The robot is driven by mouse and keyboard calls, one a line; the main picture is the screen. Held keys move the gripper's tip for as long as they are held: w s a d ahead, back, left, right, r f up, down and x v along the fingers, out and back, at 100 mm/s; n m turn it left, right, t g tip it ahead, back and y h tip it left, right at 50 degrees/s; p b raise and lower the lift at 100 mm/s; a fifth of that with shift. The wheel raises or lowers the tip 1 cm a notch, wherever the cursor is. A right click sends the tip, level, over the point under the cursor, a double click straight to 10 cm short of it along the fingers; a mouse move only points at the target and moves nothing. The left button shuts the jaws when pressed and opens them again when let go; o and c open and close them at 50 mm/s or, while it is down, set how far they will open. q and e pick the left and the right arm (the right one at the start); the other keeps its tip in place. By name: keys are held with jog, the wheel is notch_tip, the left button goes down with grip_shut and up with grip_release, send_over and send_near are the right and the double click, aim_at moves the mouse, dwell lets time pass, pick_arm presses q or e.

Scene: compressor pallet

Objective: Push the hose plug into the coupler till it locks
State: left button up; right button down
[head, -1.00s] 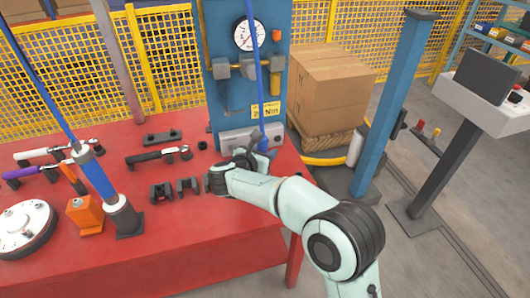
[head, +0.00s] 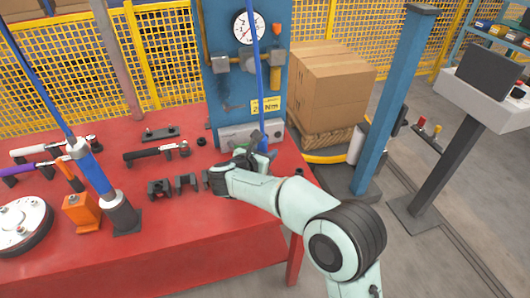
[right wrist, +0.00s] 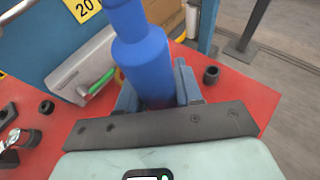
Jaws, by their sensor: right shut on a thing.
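My right gripper (head: 260,147) reaches in from the lower right, low in front of the blue panel. In the right wrist view its two fingers (right wrist: 157,93) are shut on the thick blue end of the hose, the hose plug (right wrist: 145,60). The blue hose (head: 258,80) runs up from the grip out of the head view. The plug's lower end is hidden by the gripper. I cannot make out the coupler, nor whether the plug sits in it. A grey block with a green lever (right wrist: 101,81) stands just beside the grip. My left gripper is not in view.
The red table (head: 190,240) holds wrenches, black blocks (head: 187,184), an orange block (head: 82,213) and a blue tool in a stand (head: 97,175) on the left. A small black ring (right wrist: 211,75) lies right of the grip. A blue post (head: 392,100) stands to the right.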

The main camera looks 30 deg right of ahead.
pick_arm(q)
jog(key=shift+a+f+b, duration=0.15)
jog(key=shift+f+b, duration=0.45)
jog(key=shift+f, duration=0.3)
pick_arm(e)
jog(key=shift+f, duration=0.8)
jog(key=c, duration=0.7)
grip_release()
jog(key=shift+o, duration=0.2)
jog(key=shift+s+a+r, duration=0.25)
jog(key=shift+a, duration=0.25)
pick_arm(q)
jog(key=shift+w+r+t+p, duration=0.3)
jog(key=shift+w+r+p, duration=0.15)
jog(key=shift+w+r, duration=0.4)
pick_arm(e)
jog(key=v, duration=1.2)
jog(key=shift+r, duration=0.2)
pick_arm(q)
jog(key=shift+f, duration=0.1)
pick_arm(e)
jog(key=shift+s+a, duration=0.1)
